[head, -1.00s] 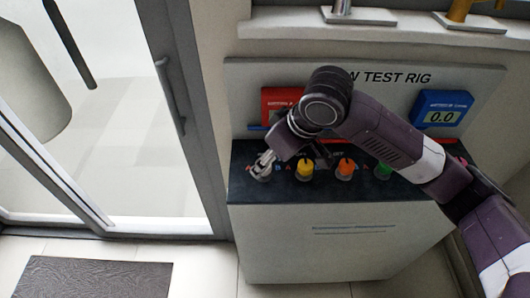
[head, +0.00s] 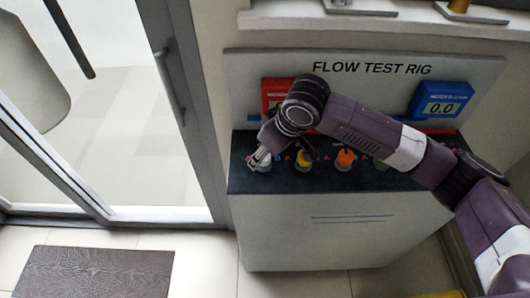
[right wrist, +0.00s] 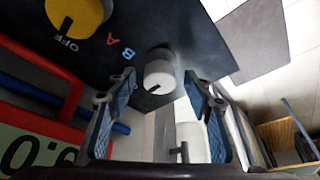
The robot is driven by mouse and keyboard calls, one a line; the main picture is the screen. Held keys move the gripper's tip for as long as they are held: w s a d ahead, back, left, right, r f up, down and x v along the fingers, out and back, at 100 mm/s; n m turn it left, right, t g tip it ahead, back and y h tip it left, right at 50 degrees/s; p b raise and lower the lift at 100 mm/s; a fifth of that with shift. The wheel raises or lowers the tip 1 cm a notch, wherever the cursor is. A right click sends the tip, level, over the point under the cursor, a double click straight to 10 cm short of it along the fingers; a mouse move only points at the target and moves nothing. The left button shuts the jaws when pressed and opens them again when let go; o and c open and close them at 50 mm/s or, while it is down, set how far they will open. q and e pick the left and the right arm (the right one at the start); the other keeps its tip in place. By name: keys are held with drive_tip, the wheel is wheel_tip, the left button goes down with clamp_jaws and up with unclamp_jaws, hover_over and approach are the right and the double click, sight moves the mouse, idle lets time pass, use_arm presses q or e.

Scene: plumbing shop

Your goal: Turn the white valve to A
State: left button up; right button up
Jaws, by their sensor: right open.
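The white valve (right wrist: 158,70) is a round knob with a black pointer mark that points toward the lower left in the right wrist view. In the head view the white valve (head: 264,165) is the leftmost in the row and is partly covered by my gripper. My right gripper (right wrist: 158,82) is open, with one blue-padded finger on each side of the white valve. I cannot tell whether the pads touch it. In the head view my right gripper (head: 261,155) is at the valve from above. Red A (right wrist: 109,39) and blue B (right wrist: 128,53) lie between the white and yellow valves. My left gripper is out of view.
A yellow valve (head: 304,160), an orange valve (head: 346,159) and a partly hidden green valve (head: 382,163) stand to the right on the dark panel. A red gauge (head: 274,94) and blue gauge (head: 441,100) are behind. A glass door (head: 100,120) is left.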

drive_tip(key=c, duration=1.2)
drive_tip(key=shift+o, duration=0.2)
drive_tip(key=shift+r+n+p, duration=0.15)
drive_tip(key=shift+n+p, duration=0.15)
drive_tip(key=shift+p, duration=0.2)
drive_tip(key=shift+w+r+n+g+y+p, duration=0.1)
drive_tip(key=shift+n+g+y+p, duration=0.3)
drive_tip(key=shift+n+p, duration=0.6)
drive_tip(key=n+g+p, duration=0.1)
drive_tip(key=n+p, duration=0.1)
drive_tip(key=shift+w+n, duration=0.1)
drive_tip(key=shift+n, duration=0.2)
drive_tip(key=n+g, duration=0.1)
drive_tip(key=n, duration=0.1)
drive_tip(key=shift+n+y, duration=0.3)
drive_tip(key=shift+w+f+n+g+b, duration=0.15)
drive_tip(key=shift+n+g, duration=0.25)
drive_tip(key=shift+n, duration=0.6)
drive_tip(key=shift+f+n+g+b, duration=0.15)
drive_tip(key=shift+n+g, duration=0.25)
drive_tip(key=shift+n, duration=0.6)
drive_tip(key=shift+r, duration=0.1)
drive_tip(key=o, duration=1.2)
drive_tip(key=shift+c, duration=0.2)
